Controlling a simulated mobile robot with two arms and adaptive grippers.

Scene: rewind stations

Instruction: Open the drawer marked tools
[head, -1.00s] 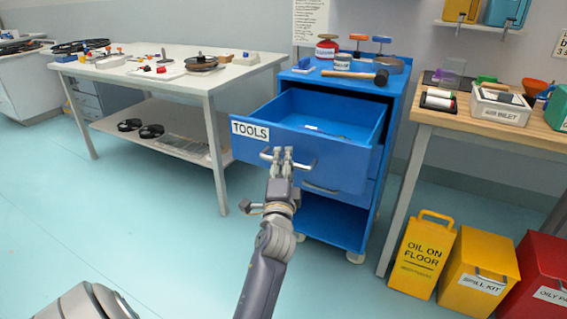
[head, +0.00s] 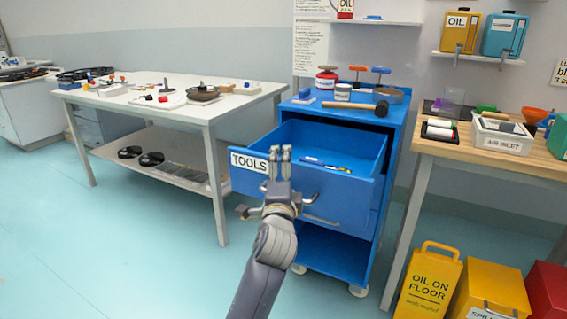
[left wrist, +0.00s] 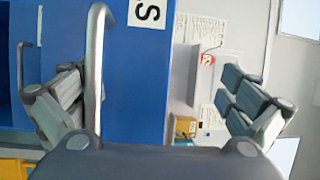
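The blue tools drawer (head: 335,197), with a white "TOOLS" label (head: 249,160), stands well out of the blue cabinet. In the left wrist view the fingers of my left gripper (left wrist: 150,95) are spread wide. The handle (left wrist: 96,60) shows between them, close to the left finger, and contact cannot be told. My right gripper is not in view.
The blue cabinet (head: 367,215) carries a mallet (head: 357,106) and small items on top. A white workbench (head: 205,113) stands left, a wooden bench (head: 470,150) right. The floor at left is clear.

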